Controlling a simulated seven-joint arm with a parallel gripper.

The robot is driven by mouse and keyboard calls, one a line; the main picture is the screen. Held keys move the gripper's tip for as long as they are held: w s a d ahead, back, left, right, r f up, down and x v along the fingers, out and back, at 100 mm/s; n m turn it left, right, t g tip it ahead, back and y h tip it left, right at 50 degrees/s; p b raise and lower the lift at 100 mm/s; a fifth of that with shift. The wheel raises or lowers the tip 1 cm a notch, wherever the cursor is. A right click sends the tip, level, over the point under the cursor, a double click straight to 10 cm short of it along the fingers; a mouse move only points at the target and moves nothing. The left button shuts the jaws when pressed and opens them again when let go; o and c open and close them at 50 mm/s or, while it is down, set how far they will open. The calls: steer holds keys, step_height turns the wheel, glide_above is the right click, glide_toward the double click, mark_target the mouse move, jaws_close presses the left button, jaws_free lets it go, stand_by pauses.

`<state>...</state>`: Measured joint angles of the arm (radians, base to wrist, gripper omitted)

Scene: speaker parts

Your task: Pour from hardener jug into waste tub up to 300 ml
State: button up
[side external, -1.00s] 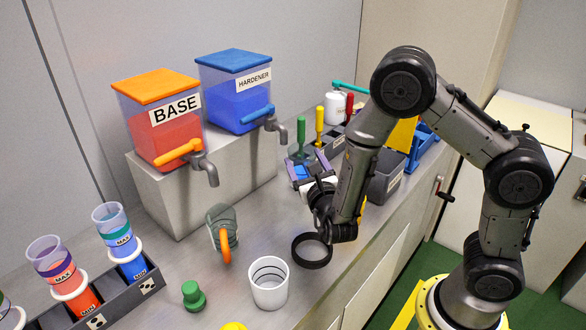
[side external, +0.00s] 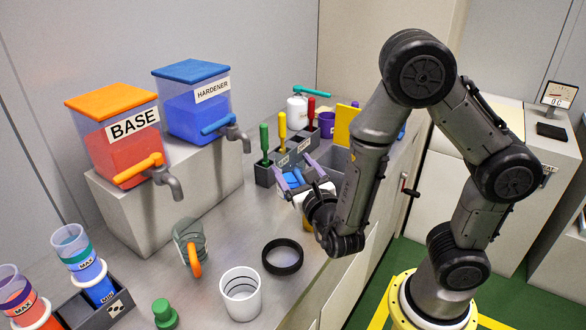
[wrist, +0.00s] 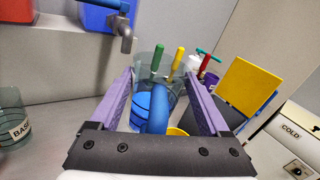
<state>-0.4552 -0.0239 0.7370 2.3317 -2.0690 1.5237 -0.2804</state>
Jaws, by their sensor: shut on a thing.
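My gripper (side external: 298,176) is shut on a clear jug with a blue handle (wrist: 157,110), which I take for the hardener jug. In the wrist view the jug's clear wall shows between the purple fingers, with blue inside or behind it. In the side view the jug is mostly hidden by my wrist and its fill level is unclear. A white tub (side external: 240,297) with dark rings inside stands upright on the bench, nearer the camera than my gripper. It looks empty, and no waste label is readable.
A black ring (side external: 282,257) lies between my gripper and the white tub. A clear jug with an orange handle (side external: 189,246) stands left of it. BASE (side external: 118,140) and HARDENER (side external: 196,105) dispensers stand behind. A tool holder (side external: 291,155) and yellow panel (wrist: 252,88) are beyond the gripper.

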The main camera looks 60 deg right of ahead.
steer(key=w+d+r+m+g+h, duration=0.1)
steer(key=m+g+h, duration=0.1)
steer(key=g, duration=0.1)
steer(key=w+d+r+m+g+h, duration=0.1)
steer(key=r+m+g+h, duration=0.1)
steer(key=m+g, duration=0.1)
steer(key=w+d+r+m+g+h, duration=0.1)
steer(key=d+m+g+h, duration=0.1)
steer(key=g, duration=0.1)
steer(key=shift+r+h, duration=0.35)
steer(key=shift+h, duration=0.05)
steer(key=w+d+f+m+g+y, duration=0.1)
steer(key=d+f+m+g+y, duration=0.1)
steer(key=d+f+m+g, duration=0.4)
steer(key=f+m+g, duration=0.1)
steer(key=m+g, duration=0.1)
steer(key=g, duration=0.3)
steer(key=shift+w+d+f, duration=0.3)
